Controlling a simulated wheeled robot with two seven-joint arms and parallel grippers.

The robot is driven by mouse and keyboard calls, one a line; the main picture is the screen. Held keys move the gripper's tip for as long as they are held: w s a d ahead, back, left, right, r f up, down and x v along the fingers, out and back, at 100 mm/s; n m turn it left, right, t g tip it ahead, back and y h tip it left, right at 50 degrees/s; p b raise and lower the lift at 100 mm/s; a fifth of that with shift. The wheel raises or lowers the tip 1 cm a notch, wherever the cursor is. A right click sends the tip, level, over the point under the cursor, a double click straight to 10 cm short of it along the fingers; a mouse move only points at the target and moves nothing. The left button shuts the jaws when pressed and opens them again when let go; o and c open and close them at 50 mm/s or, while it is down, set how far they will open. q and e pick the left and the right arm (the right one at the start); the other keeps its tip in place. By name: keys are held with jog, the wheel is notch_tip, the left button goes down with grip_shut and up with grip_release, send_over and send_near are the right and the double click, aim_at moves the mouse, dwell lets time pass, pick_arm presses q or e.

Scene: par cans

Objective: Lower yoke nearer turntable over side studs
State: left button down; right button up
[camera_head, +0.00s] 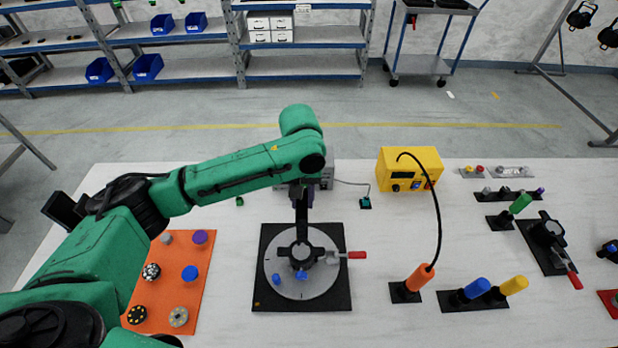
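The turntable is a grey disc (285,285) on a black square base (330,300) at the front middle of the table. A dark round body (301,255) stands at its centre, with blue parts (301,275) on its near side. I cannot clearly make out the yoke or the side studs. My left arm reaches over the turntable from the left. Its gripper (301,193) points down, directly above the turntable. A narrow black upright runs below it to the dark body; I cannot tell whether this is fingers or a held part. My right gripper is out of view.
A red-handled lever (356,255) sticks out at the turntable's right. An orange mat (200,280) with knobs lies left. A yellow box (410,170), an orange tool (420,278) and blue and yellow handles (477,288) stand right. A red-handled black fixture (546,240) is further right.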

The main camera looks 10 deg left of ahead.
pick_arm(q)
jog(key=s+b, duration=0.1)
jog(key=b, duration=0.1)
jog(key=s+f+b, duration=0.1)
jog(key=s+b, duration=0.1)
jog(key=shift+s+a+f, duration=0.1)
jog(key=shift+s+f, duration=0.05)
jog(key=shift+s, duration=0.15)
jog(key=f+b, duration=0.1)
jog(key=f, duration=0.5)
jog(key=w+f+b, duration=0.1)
jog(key=f, duration=0.2)
jog(key=shift+f+b, duration=0.3)
jog(key=shift+b, duration=0.05)
jog(key=shift+w+f, duration=0.1)
jog(key=shift+f, duration=0.35)
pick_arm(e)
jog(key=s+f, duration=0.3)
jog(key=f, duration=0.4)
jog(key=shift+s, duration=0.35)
pick_arm(q)
jog(key=shift+r+p, duration=0.1)
jog(key=shift+p, duration=0.45)
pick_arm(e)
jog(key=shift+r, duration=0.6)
pick_arm(q)
jog(key=shift+f+p, duration=0.2)
jog(key=shift+p, duration=0.25)
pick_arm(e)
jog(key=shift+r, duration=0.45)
